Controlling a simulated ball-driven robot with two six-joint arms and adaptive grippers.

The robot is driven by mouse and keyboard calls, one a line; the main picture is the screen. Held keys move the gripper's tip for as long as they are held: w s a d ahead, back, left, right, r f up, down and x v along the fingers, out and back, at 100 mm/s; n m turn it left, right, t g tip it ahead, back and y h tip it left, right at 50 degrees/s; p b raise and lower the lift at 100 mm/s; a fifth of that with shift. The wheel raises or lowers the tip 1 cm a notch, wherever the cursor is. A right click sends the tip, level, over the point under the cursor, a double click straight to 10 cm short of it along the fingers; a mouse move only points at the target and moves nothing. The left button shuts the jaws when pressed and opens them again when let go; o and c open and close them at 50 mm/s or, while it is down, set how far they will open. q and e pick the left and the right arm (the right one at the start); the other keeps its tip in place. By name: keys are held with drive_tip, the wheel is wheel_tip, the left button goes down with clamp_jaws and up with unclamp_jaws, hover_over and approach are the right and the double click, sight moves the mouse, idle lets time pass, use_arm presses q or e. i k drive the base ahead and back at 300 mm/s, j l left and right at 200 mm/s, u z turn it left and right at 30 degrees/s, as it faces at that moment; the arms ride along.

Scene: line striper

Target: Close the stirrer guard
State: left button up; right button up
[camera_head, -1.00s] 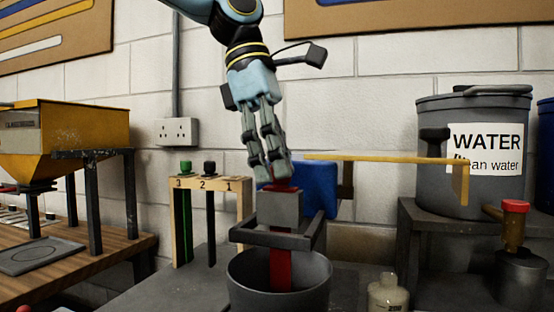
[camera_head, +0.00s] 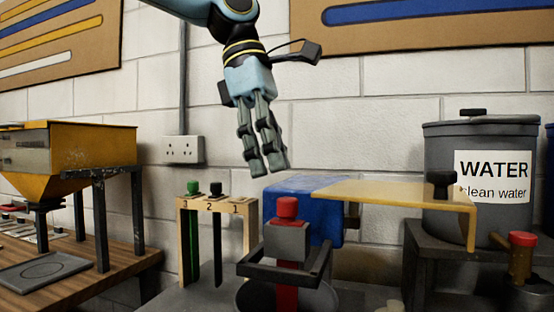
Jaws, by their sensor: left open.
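The stirrer guard appears to be the yellowish clear panel (camera_head: 390,192). It lies level, reaching right from the blue housing (camera_head: 327,215), with a lip bent down at its right end and a black knob (camera_head: 441,181) on top. The red-capped stirrer (camera_head: 289,240) stands left of it, over the dark pot (camera_head: 255,296) cut off by the lower edge, so the guard is off to the pot's right side. My left gripper (camera_head: 268,172) is open and empty, fingers pointing down. It appears above the red cap and left of the guard, apart from both. My right gripper is out of view.
A wooden rack (camera_head: 216,206) with numbered slots holds green and black-topped strips at left. A yellow hopper (camera_head: 70,155) stands farther left. A grey water bin (camera_head: 480,135) stands behind the guard. A red-topped piece (camera_head: 522,242) is at lower right.

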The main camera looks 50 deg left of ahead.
sight(400, 194)
drive_tip(key=k+l, duration=1.1)
drive_tip(key=k, duration=0.2)
